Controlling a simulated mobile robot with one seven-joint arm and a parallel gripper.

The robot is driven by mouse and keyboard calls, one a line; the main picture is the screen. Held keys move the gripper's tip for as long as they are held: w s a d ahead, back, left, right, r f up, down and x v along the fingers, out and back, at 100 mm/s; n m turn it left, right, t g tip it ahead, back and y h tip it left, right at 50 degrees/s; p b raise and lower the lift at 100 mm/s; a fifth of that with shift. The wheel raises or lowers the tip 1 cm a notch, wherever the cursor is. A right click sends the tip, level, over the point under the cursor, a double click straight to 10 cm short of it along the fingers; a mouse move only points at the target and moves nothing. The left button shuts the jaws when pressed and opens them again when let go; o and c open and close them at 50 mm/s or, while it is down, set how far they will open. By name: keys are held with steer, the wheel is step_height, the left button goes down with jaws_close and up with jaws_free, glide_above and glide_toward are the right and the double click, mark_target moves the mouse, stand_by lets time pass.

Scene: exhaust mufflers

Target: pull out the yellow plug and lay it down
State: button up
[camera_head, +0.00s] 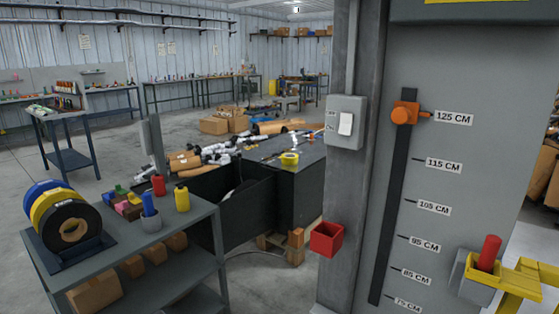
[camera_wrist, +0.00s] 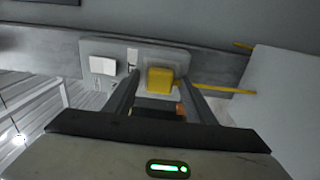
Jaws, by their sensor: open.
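The yellow plug (camera_wrist: 160,80) shows in the wrist view as a squarish yellow block on a pale plate fixed to a grey panel (camera_wrist: 215,67). My gripper (camera_wrist: 161,92) is open, with one dark finger to the left of the plug and one to the right. The plug shows between the fingers and beyond them; I cannot tell the remaining distance or whether either finger touches it. Its lower part is dark and hard to make out.
A white switch plate (camera_wrist: 103,65) sits left of the plug in the wrist view. In the head view, a grey switch box (camera_head: 346,110) and a red bin (camera_head: 326,239) are on a post. A shelf cart (camera_head: 190,225) stands left; open floor lies behind it.

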jaws_close()
steer(key=p+v, duration=0.1)
steer(key=v, duration=0.5)
stand_by(1.3)
stand_by(0.4)
